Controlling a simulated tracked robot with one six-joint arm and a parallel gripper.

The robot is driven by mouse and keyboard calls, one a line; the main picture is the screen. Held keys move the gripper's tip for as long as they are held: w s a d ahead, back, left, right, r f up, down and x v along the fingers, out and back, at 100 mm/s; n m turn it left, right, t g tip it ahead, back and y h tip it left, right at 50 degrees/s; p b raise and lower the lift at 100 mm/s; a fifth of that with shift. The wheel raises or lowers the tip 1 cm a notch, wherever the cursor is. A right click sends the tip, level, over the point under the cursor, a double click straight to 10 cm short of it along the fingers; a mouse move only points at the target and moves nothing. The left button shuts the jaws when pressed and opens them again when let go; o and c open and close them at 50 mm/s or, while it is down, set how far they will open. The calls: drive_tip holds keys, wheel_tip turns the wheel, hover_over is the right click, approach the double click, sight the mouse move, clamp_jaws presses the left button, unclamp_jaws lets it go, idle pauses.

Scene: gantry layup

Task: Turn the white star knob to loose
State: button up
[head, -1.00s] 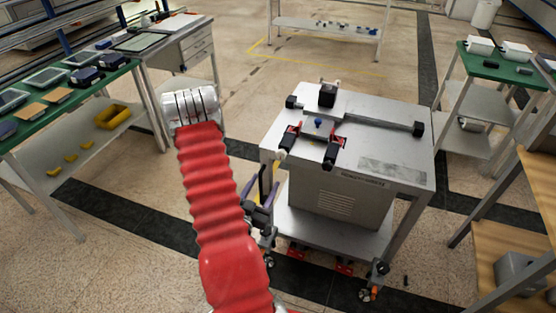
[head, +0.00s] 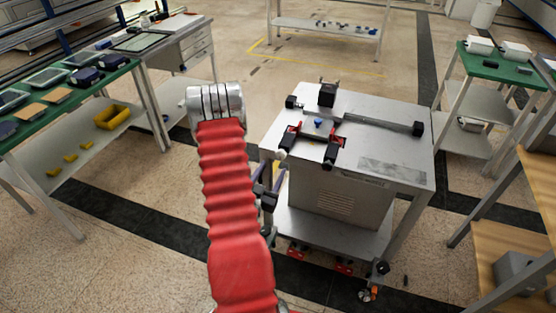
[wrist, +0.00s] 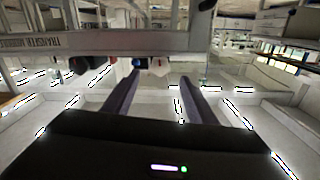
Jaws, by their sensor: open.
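The white knob (head: 281,154) is at the front left corner of the grey cart (head: 395,140), small in the head view. Its star shape and turned position cannot be made out. My gripper (head: 270,175) is just below the knob, beside the cart's left front leg, partly hidden by my red arm. In the wrist view, my gripper (wrist: 160,82) shows two dark purple fingers, apart and with nothing between them. A pale, blurred shape (wrist: 160,64) hangs under the cart edge beyond the fingertips; I cannot tell if it is the knob.
The cart top carries a blue knob (head: 318,123), red-and-black clamps (head: 332,150) and a black-ended bar (head: 385,121). A green bench (head: 75,90) stands left and another green-topped table (head: 500,70) right. Floor between the left bench and cart is open.

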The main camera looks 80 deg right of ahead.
sight(280, 155)
drive_tip(key=d, duration=0.7)
drive_tip(key=shift+s, duration=0.35)
drive_tip(key=shift+c, duration=0.6)
drive_tip(key=c, duration=0.9)
drive_tip(key=shift+a, duration=0.1)
drive_tip(key=shift+c, duration=0.2)
